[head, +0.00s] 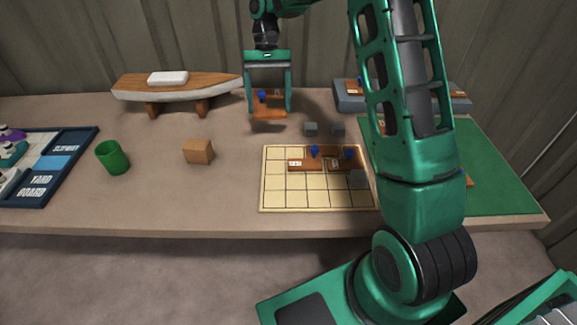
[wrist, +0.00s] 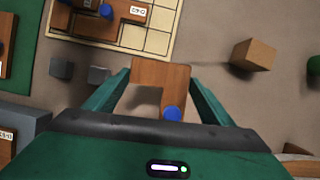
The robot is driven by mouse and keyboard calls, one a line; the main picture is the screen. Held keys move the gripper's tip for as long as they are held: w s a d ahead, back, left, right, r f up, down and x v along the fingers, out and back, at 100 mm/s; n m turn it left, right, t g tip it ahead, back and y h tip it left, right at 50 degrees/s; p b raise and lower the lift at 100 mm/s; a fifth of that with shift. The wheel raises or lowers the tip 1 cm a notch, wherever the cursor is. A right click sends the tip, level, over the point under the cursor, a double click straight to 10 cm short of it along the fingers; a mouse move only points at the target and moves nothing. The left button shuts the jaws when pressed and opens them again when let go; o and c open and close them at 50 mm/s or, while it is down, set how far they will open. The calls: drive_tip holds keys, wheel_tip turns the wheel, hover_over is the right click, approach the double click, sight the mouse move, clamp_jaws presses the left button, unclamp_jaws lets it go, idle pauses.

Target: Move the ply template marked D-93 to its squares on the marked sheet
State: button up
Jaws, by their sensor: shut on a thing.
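My gripper (head: 269,111) is shut on a brown ply template (head: 267,101) with a blue knob, held up behind the marked sheet. The wrist view shows the same template (wrist: 163,76) between my two green fingers; I cannot read a mark on it, so I cannot tell whether it is D-93. The marked sheet (head: 282,199) is cream with a grid of squares. Brown templates (head: 308,165) with blue knobs and white labels lie across its back rows. Its front and left squares are bare. My arm hides ground right of the sheet.
A wooden cube (head: 198,151), green cup (head: 112,157) and model boat (head: 172,90) are left. A grey tray (head: 350,103) and green mat (head: 500,180) are right.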

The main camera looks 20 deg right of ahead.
drive_tip(key=s+a+r, duration=0.1)
drive_tip(key=s+a, duration=0.6)
drive_tip(key=s, duration=0.3)
drive_tip(key=s+a+r, duration=0.2)
drive_tip(key=s+a, duration=0.5)
drive_tip(key=s, duration=0.2)
hover_over(286, 181)
drive_tip(key=w, duration=0.2)
drive_tip(key=shift+m, duration=0.4)
drive_tip(key=f, duration=0.7)
drive_tip(key=shift+s+d, duration=0.25)
drive_tip(key=shift+d, duration=0.05)
drive_tip(key=shift+f, duration=2.05)
drive_tip(key=o, duration=1.1)
drive_tip(key=shift+f, duration=0.1)
